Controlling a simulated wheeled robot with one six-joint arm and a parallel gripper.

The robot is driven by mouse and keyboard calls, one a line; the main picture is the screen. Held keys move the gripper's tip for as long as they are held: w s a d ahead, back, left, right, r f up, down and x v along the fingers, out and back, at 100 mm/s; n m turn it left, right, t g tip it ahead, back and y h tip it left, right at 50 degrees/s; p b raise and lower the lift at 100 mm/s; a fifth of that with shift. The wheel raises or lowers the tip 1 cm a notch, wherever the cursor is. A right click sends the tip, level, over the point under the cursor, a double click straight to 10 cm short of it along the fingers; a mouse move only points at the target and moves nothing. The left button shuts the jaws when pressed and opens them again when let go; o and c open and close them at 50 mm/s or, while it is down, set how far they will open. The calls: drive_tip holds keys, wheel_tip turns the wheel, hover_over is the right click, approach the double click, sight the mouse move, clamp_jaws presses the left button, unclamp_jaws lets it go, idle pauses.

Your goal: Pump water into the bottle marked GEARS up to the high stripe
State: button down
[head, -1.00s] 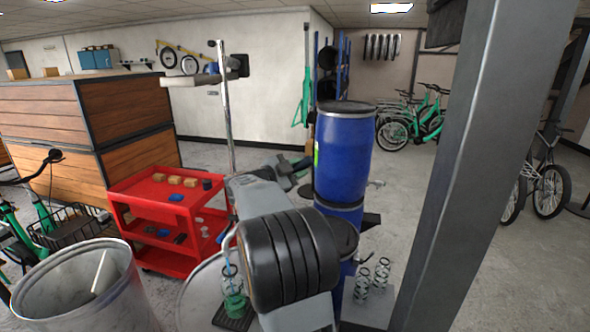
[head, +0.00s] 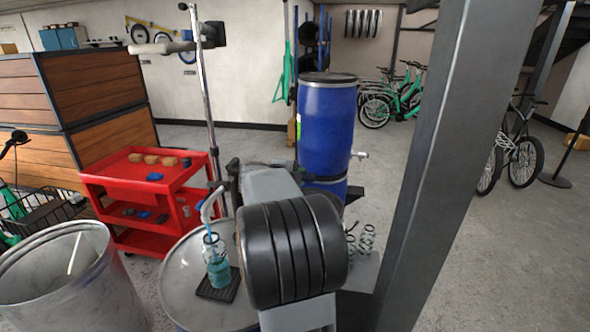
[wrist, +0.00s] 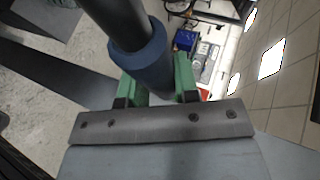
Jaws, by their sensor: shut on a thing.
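A clear bottle (head: 217,268) stands upright on a small black tray (head: 218,291) on a drum top in the head view. It holds bluish water in its lower part; its marking and stripes are too small to read. A pale curved spout (head: 211,204) with a thin blue stream or tube below it stands over the bottle's mouth. In the wrist view, the green fingers of my gripper (wrist: 157,84) are shut on a dark pump handle with a blue collar (wrist: 142,62). My arm hides the gripper in the head view.
A grey drum top (head: 178,278) bears the tray. Stacked blue barrels (head: 326,125) stand behind my arm, and a grey post (head: 440,165) is close on the right. A red cart (head: 150,190) and an open metal bin (head: 65,280) are at left. Coil-marked items (head: 364,238) are partly hidden.

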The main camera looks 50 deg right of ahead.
drive_tip(key=shift+f+m, duration=0.3)
drive_tip(key=shift+f, duration=0.65)
drive_tip(key=shift+a+f+y, duration=0.1)
drive_tip(key=shift+f+y, duration=0.05)
drive_tip(key=shift+y, duration=0.15)
drive_tip(key=c, duration=0.8)
unclamp_jaws()
drive_tip(key=shift+c, duration=0.2)
drive_tip(key=shift+r, duration=0.2)
drive_tip(key=v, duration=1.3)
drive_tip(key=shift+s+a+b, duration=0.25)
drive_tip(key=shift+a+b, duration=0.05)
drive_tip(key=shift+a, duration=0.05)
